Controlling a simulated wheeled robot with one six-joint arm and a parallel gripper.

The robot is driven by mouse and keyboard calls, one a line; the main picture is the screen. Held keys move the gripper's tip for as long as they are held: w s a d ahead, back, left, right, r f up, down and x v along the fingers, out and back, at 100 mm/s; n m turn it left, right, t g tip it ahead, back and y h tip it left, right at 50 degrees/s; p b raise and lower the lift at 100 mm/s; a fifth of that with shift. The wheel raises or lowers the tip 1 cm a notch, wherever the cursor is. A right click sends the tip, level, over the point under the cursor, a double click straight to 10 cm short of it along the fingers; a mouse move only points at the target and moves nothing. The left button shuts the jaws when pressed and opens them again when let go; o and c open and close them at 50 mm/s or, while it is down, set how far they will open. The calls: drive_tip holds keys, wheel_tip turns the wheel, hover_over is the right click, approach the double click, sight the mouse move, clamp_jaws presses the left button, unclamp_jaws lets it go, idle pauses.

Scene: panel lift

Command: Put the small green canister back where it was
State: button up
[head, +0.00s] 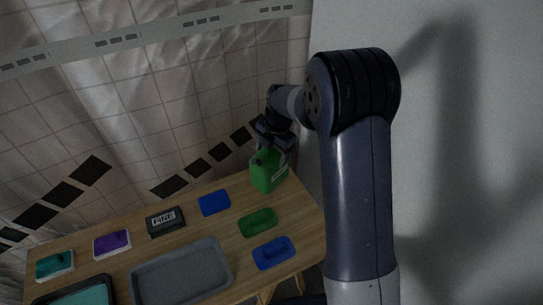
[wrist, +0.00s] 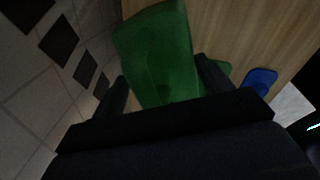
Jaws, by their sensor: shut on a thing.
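The green canister (head: 268,172) is at the back right corner of the wooden table, upright or nearly so, with a pale label on its side. My gripper (head: 272,148) is at its top, shut on it. In the wrist view the canister (wrist: 155,45) fills the space between the two dark fingers. I cannot tell whether its base touches the table. A flat green pad (head: 258,222) lies on the table in front of the canister; a bit of green by the right finger in the wrist view is mostly hidden.
A blue pad (head: 214,202) and a blue dish (head: 273,252) lie near the green pad. A black box marked "FINE" (head: 165,221), a purple item (head: 112,243), a teal item (head: 54,265) and a grey tray (head: 137,284) are to the left. A tiled wall stands behind.

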drive_tip(key=shift+f, duration=1)
drive_tip(key=o, duration=1.7)
drive_tip(key=shift+f, duration=0.15)
drive_tip(key=r, duration=0.4)
drive_tip(key=d+r, duration=0.1)
drive_tip(key=r, duration=0.3)
drive_tip(key=s+r, duration=0.1)
drive_tip(key=r, duration=0.3)
drive_tip(key=shift+s+d+r+b, duration=0.1)
drive_tip(key=shift+d+b, duration=0.2)
drive_tip(key=shift+b, duration=0.05)
